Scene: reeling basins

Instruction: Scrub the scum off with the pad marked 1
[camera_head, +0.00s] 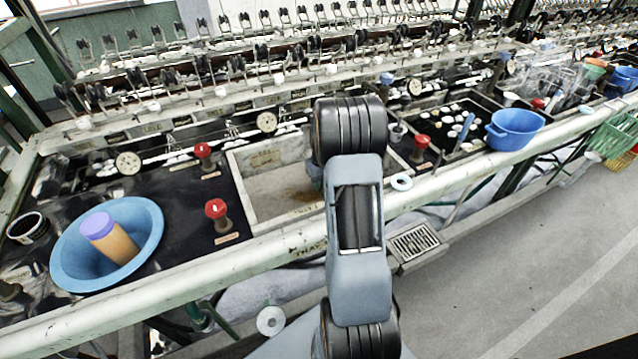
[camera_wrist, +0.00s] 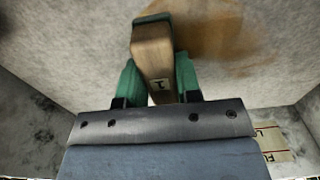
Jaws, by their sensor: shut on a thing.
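The pad marked 1 (camera_wrist: 152,52) is a wooden block with a green edge at its far end, seen in the wrist view. My gripper (camera_wrist: 158,78) has green fingers and is shut on the pad from both sides. The scum (camera_wrist: 208,38) is a brown smear on the basin floor, just beyond and right of the pad. In the head view the scum (camera_head: 304,195) shows partly, beside my arm, in the pale stone basin (camera_head: 240,190). My arm hides the pad there. I cannot tell whether the pad touches the floor.
Basin walls (camera_wrist: 28,115) rise close on both sides. Red-topped valves (camera_head: 216,209) stand left of the basin, and another valve (camera_head: 421,142) stands right. A blue bowl (camera_head: 145,222) sits at the left, and a blue tub (camera_head: 514,130) at the right. A white rail (camera_head: 270,247) runs along the front.

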